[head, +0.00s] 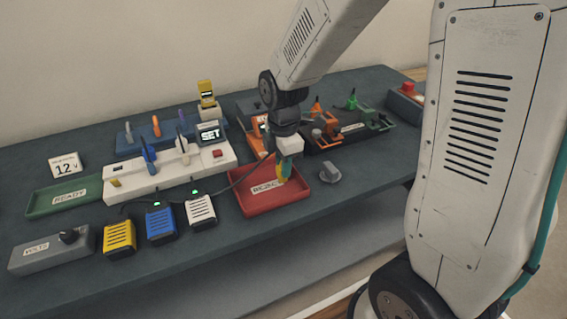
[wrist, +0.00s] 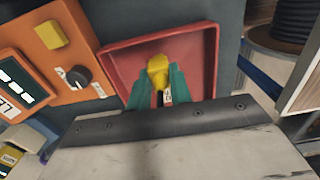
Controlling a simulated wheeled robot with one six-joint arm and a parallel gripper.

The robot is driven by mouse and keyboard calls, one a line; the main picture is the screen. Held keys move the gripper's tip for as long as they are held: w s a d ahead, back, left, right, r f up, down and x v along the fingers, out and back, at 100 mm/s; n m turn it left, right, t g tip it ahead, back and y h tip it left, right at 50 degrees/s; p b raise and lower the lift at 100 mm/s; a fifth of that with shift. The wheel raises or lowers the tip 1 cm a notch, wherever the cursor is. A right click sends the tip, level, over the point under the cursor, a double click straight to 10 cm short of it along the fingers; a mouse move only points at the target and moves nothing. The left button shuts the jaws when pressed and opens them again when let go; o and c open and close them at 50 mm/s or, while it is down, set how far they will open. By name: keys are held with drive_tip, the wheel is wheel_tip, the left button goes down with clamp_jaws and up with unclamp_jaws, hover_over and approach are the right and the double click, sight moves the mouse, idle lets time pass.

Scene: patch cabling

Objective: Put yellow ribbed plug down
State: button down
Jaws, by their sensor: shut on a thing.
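The yellow plug (wrist: 158,73) is held between the green fingertips of my gripper (wrist: 157,88) in the wrist view. Its ribs are too small to make out. In the head view, my gripper (head: 283,168) points down over the red tray (head: 277,206), with a bit of yellow showing at the fingers. The red tray also shows in the wrist view (wrist: 122,62), around and below the plug. The tray carries a white label, partly covered by the gripper. I cannot tell whether the plug touches the tray floor.
A grey knob (head: 330,174) lies right of the tray. A green tray (head: 64,197) marked READY stands at the far left. A white panel (head: 172,173) and yellow, blue and white boxes (head: 161,224) stand left of the red tray.

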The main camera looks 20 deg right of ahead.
drive_tip(key=c, duration=1.3)
unclamp_jaws()
drive_tip(key=shift+f, duration=0.1)
wheel_tip(320, 180, up, 12)
drive_tip(key=shift+s+d+r+m+t, duration=0.2)
drive_tip(key=shift+s+d+r+m, duration=0.55)
drive_tip(key=shift+s+m, duration=2.6)
drive_tip(key=shift+s+d+r+m+t, duration=0.25)
drive_tip(key=shift+s+r+m, duration=0.85)
drive_tip(key=shift+s+m, duration=2.25)
drive_tip(key=shift+s+d+r+m+t, duration=0.15)
drive_tip(key=shift+s+d+r+m, duration=0.6)
drive_tip(key=shift+s+m, duration=2.55)
drive_tip(key=shift+s+a+r+n, duration=0.15)
drive_tip(key=shift+s+n, duration=0.85)
